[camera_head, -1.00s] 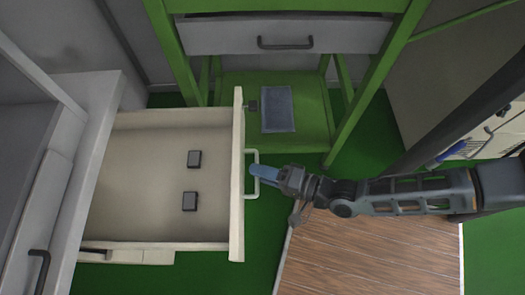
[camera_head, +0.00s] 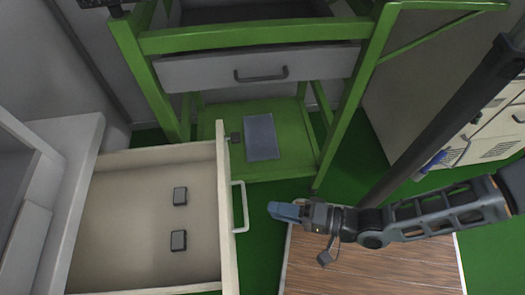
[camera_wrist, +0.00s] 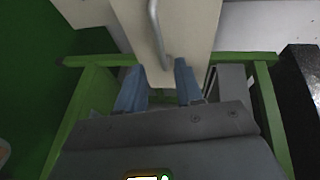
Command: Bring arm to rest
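My gripper (camera_head: 285,211) is to the right of the pulled-out drawer (camera_head: 228,220), with a gap between its tips and the white drawer handle (camera_head: 244,207). In the wrist view its two blue fingers (camera_wrist: 159,76) are spread apart with nothing held between them. The drawer handle (camera_wrist: 154,25) shows ahead of the fingers there. My arm stretches in from the right edge of the head view.
Two small dark blocks (camera_head: 180,196) (camera_head: 178,241) lie in the open drawer. A green-framed table (camera_head: 265,38) with a shut grey drawer (camera_head: 260,67) stands behind. A blue-grey flat item (camera_head: 262,137) lies on its lower shelf. A wooden surface (camera_head: 370,270) lies beneath my arm.

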